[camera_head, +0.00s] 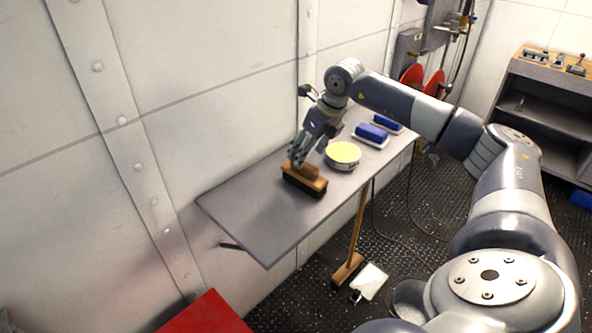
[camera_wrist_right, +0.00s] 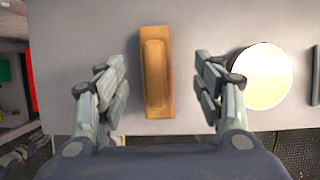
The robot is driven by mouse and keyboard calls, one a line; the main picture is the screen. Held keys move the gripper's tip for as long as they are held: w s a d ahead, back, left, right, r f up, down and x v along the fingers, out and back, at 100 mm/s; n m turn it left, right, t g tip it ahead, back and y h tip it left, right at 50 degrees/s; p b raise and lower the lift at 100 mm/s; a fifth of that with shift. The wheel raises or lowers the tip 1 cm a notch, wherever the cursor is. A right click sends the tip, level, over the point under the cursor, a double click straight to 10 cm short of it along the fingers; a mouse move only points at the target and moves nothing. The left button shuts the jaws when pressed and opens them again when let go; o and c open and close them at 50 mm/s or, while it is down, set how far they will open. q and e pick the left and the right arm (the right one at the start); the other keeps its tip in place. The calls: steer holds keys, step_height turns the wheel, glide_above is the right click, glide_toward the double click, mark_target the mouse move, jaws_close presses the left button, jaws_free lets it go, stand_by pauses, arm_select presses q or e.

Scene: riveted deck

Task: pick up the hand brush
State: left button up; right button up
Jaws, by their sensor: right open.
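The hand brush (camera_head: 305,179) lies on the grey wall shelf, its wooden back and handle up and its dark bristles down. In the right wrist view the brush (camera_wrist_right: 156,72) shows from above, between the two open fingers. My right gripper (camera_head: 299,163) is just above the brush in the head view, its fingertips close to the handle. In the wrist view my right gripper (camera_wrist_right: 165,85) has a finger on either side of the brush with a gap on both sides. I cannot tell how far above the brush the fingertips are. My left gripper does not show.
A round tin with yellow contents (camera_head: 342,155) stands right beside the brush. Blue blocks on white trays (camera_head: 371,135) sit farther along the shelf (camera_head: 245,205). The shelf's near left end is bare. A long-handled broom (camera_head: 357,235) leans below its front edge.

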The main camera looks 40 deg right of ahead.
mark_target(298, 171)
steer(key=x, duration=0.4)
steer(key=shift+s+f, duration=0.1)
steer(key=shift+s, duration=0.2)
steer(key=shift+w+a+f+p, duration=0.15)
steer(key=shift+f+p, duration=0.15)
steer(key=shift+p, duration=0.05)
steer(key=p+x, duration=0.1)
steer(key=x, duration=0.3)
steer(key=shift+a+f, duration=0.1)
steer(key=shift+f, duration=0.25)
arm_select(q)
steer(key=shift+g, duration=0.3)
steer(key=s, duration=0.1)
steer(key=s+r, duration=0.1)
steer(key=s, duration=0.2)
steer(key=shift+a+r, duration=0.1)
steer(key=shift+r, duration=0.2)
arm_select(e)
steer(key=shift+r, duration=0.1)
steer(key=c, duration=1.3)
